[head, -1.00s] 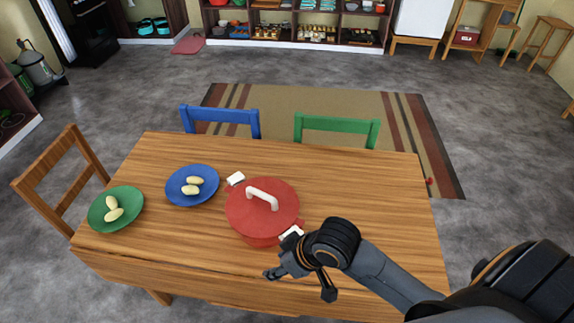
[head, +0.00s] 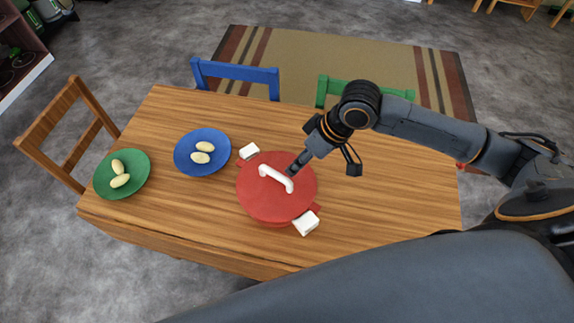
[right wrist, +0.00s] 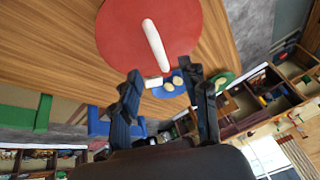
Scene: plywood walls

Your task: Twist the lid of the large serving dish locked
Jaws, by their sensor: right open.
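The large serving dish (head: 274,223) is red, with two white side handles (head: 306,223). Its red lid (head: 256,203) sits on top and carries a white bar handle (head: 276,178); lid (right wrist: 118,35) and bar (right wrist: 155,45) also show in the right wrist view. My right gripper (head: 293,171) is at the bar's right end in the head view. In the right wrist view its fingers (right wrist: 161,70) are apart, with the bar's near end in line between them and nothing gripped. I cannot tell whether they touch the bar. My left gripper is out of view.
A blue plate (head: 184,160) and a green plate (head: 108,183), each with pale oval food pieces, stand left of the dish on the wooden table (head: 390,215). Blue (head: 236,72), green (head: 335,86) and wooden (head: 50,150) chairs surround it. The table's right part is clear.

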